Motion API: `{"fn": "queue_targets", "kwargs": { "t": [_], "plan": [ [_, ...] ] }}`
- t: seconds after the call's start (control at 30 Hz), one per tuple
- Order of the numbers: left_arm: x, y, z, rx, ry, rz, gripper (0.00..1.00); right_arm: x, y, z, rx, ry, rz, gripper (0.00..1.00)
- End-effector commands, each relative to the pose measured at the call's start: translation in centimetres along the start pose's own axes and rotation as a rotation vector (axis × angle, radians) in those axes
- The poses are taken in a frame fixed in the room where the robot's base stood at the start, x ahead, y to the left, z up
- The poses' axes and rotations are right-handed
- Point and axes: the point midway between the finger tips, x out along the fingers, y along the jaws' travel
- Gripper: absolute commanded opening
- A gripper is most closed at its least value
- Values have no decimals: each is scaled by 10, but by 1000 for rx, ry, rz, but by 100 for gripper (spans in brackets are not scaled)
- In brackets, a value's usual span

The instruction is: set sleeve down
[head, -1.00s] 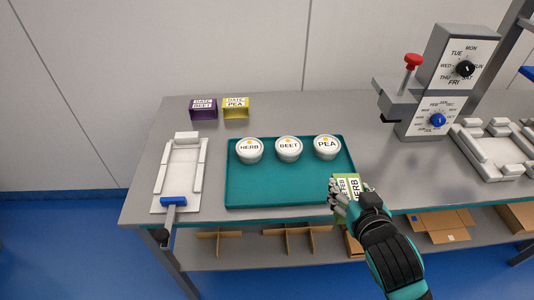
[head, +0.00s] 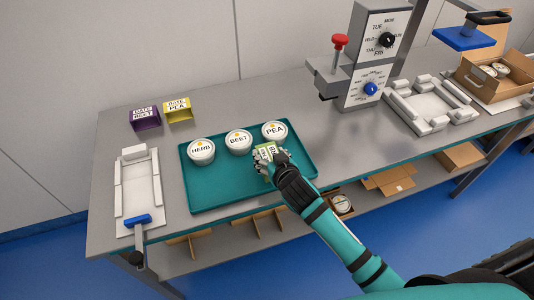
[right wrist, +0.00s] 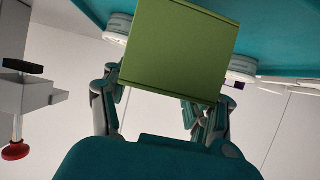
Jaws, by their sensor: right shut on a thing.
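My right gripper (head: 266,158) is shut on the green sleeve (head: 272,149), over the right part of the teal tray (head: 225,190), just in front of the PEA tub (head: 274,131). The fingers hide much of the sleeve, and I cannot tell whether it touches the tray. In the right wrist view the sleeve (right wrist: 180,45) sits between the fingers of the gripper (right wrist: 160,105). The HERB tub (head: 201,151) and BEET tub (head: 239,140) stand in the same row along the tray's back. My left gripper is not in view.
A purple BEET sleeve (head: 145,118) and a yellow PEA sleeve (head: 177,110) stand at the back left. A white fixture with a blue handle (head: 137,220) lies left of the tray. A dial press (head: 370,60) stands behind right, beside a white frame (head: 430,105) and a cardboard box (head: 495,80).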

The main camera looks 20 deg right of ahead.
Motion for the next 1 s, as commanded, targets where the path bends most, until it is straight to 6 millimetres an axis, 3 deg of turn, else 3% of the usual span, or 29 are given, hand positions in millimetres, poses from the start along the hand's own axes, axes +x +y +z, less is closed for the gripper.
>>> {"fn": "queue_targets", "kwargs": {
  "t": [0.1,0.23,0.43,0.9,0.93,1.0],
  "plan": [
    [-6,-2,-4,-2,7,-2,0,18,2,-8,-1,0,0,36],
    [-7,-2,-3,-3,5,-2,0,25,2,-8,1,-2,-1,36],
    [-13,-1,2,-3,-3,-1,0,36,2,16,0,-4,-1,36],
    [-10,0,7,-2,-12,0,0,42,2,27,1,0,-2,36],
    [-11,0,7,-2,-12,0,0,41,2,26,1,0,-2,62],
    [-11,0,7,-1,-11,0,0,41,2,26,0,0,-2,71]
  ]
}}
